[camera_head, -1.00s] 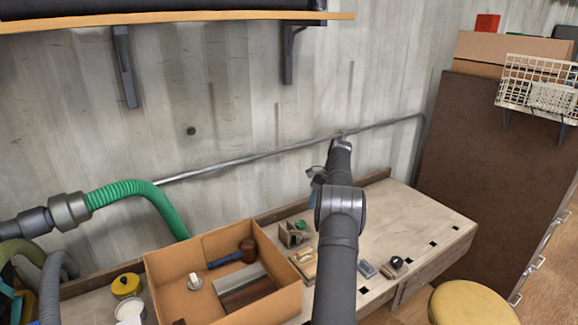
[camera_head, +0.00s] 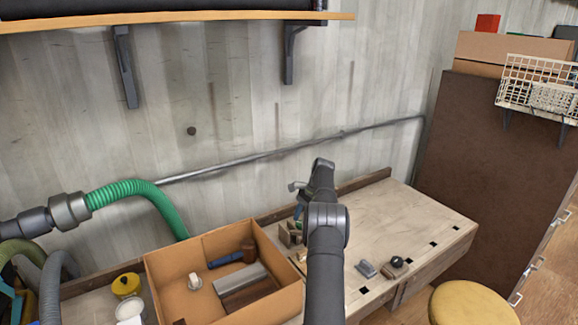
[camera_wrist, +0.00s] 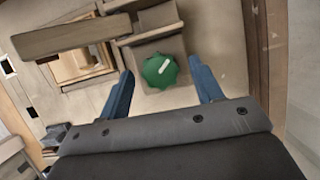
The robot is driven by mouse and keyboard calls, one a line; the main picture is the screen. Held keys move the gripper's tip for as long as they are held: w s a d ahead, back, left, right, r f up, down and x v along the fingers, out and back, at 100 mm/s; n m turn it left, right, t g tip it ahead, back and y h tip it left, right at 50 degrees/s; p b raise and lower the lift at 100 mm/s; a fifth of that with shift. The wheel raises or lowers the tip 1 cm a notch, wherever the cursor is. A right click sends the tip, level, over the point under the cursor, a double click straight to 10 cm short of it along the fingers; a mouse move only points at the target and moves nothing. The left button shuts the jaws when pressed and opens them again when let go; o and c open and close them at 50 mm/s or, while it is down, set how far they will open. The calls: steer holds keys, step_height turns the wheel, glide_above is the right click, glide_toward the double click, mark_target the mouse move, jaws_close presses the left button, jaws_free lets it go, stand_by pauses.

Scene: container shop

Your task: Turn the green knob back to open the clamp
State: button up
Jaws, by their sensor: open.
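The green knob (camera_wrist: 160,71) has a ribbed rim and a white mark on top that slants up to the right in the wrist view. It sits at the near end of a wooden clamp (camera_wrist: 155,42), which also shows on the bench in the head view (camera_head: 286,236). A long wooden bar (camera_wrist: 70,38) lies to the left of the knob in the wrist view. My gripper (camera_wrist: 161,66) is open and empty. Its blue fingers appear on either side of the knob with gaps, and I cannot tell how far above it. In the head view my arm mostly hides the knob.
A cardboard box (camera_head: 165,282) with a mallet (camera_head: 248,250) and blocks stands left of the clamp. A small grey block (camera_head: 367,268) and a piece with a black knob (camera_head: 396,263) lie to the right. The workbench (camera_head: 410,225) is clear at its right back.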

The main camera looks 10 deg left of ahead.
steer(key=m+t, duration=0.1)
steer(key=m, duration=0.2)
steer(key=shift+s+d+m+y, duration=0.1)
steer(key=shift+s+m+y, duration=0.05)
steer(key=shift+m+y, duration=0.25)
steer(key=m+t, duration=0.1)
steer(key=m, duration=0.1)
steer(key=m+t, duration=0.1)
steer(key=m, duration=0.1)
steer(key=shift+s+r, duration=0.1)
steer(key=shift+s, duration=0.1)
steer(key=d+r+m, duration=0.1)
steer(key=d+r, duration=0.2)
steer(key=r, duration=0.5)
steer(key=d+r, duration=0.4)
steer(key=r, duration=0.4)
steer(key=s+a+r+n+t+h, duration=0.2)
steer(key=s+a+r+n, duration=0.3)
steer(key=n, duration=0.6)
steer(key=s+a+r+n+t+h, duration=0.1)
steer(key=s+a+r+n, duration=0.4)
steer(key=n, duration=0.7)
steer(key=shift+s+r+t+h, duration=0.35)
steer(key=shift+r+t+h, duration=0.05)
steer(key=shift+r+h, duration=0.55)
